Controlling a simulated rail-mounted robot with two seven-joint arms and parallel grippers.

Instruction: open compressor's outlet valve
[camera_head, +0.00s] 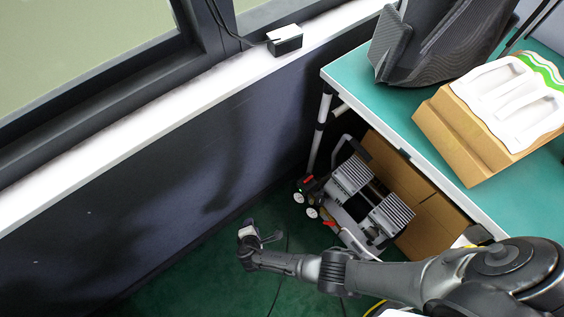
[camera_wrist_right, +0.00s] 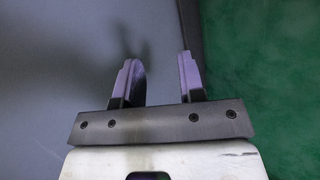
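The compressor (camera_head: 368,200) stands on the floor under the green table, with ribbed grey cylinder heads, a dark handle and two round white gauges (camera_head: 311,205) on its left side. A small red part (camera_head: 307,180) sits above the gauges and a red lever (camera_head: 331,224) sits below them; I cannot tell which is the outlet valve. My right gripper (camera_head: 264,238) is left of the compressor, apart from it, near the wall. In the right wrist view its two fingers (camera_wrist_right: 160,82) are spread with nothing between them. My left gripper is out of view.
The green table (camera_head: 365,92) overhangs the compressor, with its leg (camera_head: 320,125) close behind. Cardboard boxes (camera_head: 425,215) stand right of the compressor. The dark wall (camera_head: 130,215) bounds the left side. Green floor (camera_head: 285,225) is open between wall and compressor.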

